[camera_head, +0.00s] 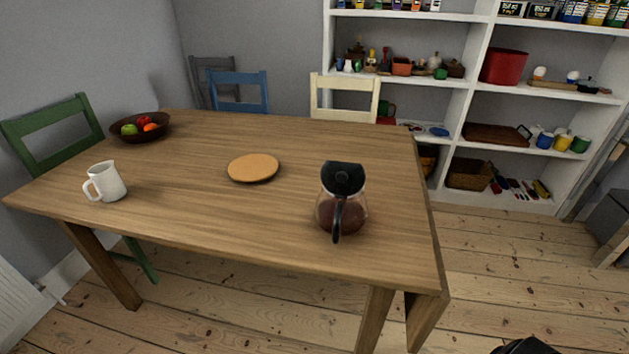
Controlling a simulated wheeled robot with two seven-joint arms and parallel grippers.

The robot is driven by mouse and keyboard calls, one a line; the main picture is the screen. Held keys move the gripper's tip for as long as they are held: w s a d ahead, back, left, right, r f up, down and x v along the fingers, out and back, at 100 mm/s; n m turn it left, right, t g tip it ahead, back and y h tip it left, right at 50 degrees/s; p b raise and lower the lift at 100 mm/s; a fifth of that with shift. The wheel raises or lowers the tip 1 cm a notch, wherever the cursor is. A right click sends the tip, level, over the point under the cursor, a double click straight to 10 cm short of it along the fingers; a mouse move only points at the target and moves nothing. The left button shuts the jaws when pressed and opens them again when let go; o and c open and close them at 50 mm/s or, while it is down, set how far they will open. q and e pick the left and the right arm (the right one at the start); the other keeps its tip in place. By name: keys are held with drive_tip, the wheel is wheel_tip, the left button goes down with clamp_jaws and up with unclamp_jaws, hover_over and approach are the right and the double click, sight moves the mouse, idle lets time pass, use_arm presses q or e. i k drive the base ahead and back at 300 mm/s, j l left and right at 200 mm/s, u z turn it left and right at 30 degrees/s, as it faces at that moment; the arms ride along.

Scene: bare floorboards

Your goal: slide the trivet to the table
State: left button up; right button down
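The trivet (253,168) is a flat, round, light orange-brown disc. It lies flat on the wooden table (225,215), near the middle of the top, with nothing on it. A glass coffee pot (342,200) with a black lid and handle and dark coffee inside stands to its right, apart from it. A white mug (106,182) stands on the table to its left. My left gripper is not in view. A small black part (525,346) shows at the bottom right edge, probably of my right gripper; its fingers are hidden.
A dark bowl of fruit (141,127) sits at the table's far left corner. Green (52,135), blue (238,90) and cream (345,98) chairs stand around the table. White shelves (470,99) line the back right.

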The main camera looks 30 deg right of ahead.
sight(252, 168)
drive_tip(key=i+j+z, duration=0.15)
drive_tip(key=z, duration=0.3)
drive_tip(key=i+j+z, duration=0.1)
drive_tip(key=j+z, duration=0.55)
drive_tip(key=z, duration=0.25)
drive_tip(key=i+j+z, duration=0.1)
drive_tip(key=j+z, duration=0.35)
drive_tip(key=l, duration=0.15)
